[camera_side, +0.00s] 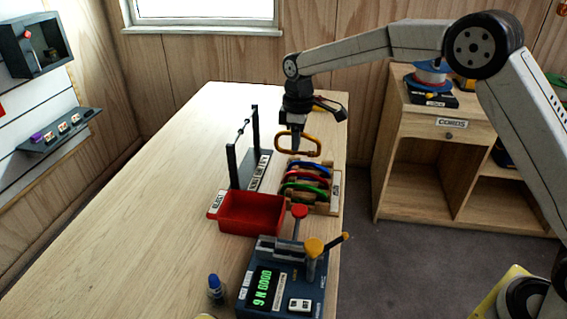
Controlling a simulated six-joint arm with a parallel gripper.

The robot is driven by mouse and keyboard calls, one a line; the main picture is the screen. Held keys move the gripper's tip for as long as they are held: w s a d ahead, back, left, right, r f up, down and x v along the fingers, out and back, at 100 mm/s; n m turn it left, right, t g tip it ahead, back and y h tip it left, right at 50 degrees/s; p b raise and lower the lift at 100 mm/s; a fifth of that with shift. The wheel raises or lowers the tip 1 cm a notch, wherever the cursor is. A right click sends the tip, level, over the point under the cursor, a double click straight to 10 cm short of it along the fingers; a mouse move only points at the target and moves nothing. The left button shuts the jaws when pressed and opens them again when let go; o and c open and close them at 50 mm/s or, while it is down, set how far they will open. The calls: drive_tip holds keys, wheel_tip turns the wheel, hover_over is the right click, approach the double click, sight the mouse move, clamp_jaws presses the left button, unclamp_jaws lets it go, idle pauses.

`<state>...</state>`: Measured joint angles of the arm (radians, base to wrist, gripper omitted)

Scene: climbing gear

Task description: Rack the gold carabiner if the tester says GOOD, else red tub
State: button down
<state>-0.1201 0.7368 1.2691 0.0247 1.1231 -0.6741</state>
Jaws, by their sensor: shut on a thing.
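My gripper (297,138) is shut on the gold carabiner (314,154) and holds it above the back of a wooden holder (322,207). Blue, red and green carabiners (304,188) stand in that holder. The tester (285,285) is a dark blue box at the front of the table; its green display (262,288) reads "9 N GOOD". The black rack (232,165), with a bar between two uprights, stands left of the gripper; its bar looks empty. The red tub (251,213) sits in front of the rack, and its inside looks empty.
A blue-capped bottle (216,288) stands left of the tester. Yellow and red knobs (314,247) rise from the tester. The left part of the table (150,200) is clear. A wooden cabinet (450,150) stands beyond the table at the right.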

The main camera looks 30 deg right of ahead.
drive_tip(key=w+d+f, duration=0.1)
drive_tip(key=w+d, duration=0.2)
drive_tip(key=d, duration=0.4)
drive_tip(key=shift+w+d+f, duration=0.2)
drive_tip(key=shift+w+f, duration=0.1)
drive_tip(key=shift+f, duration=0.1)
drive_tip(key=shift+f, duration=0.15)
drive_tip(key=shift+f, duration=1.85)
drive_tip(key=shift+f, duration=0.2)
drive_tip(key=shift+f, duration=0.5)
drive_tip(key=shift+f, duration=0.2)
drive_tip(key=shift+f, duration=1)
drive_tip(key=shift+f, duration=0.6)
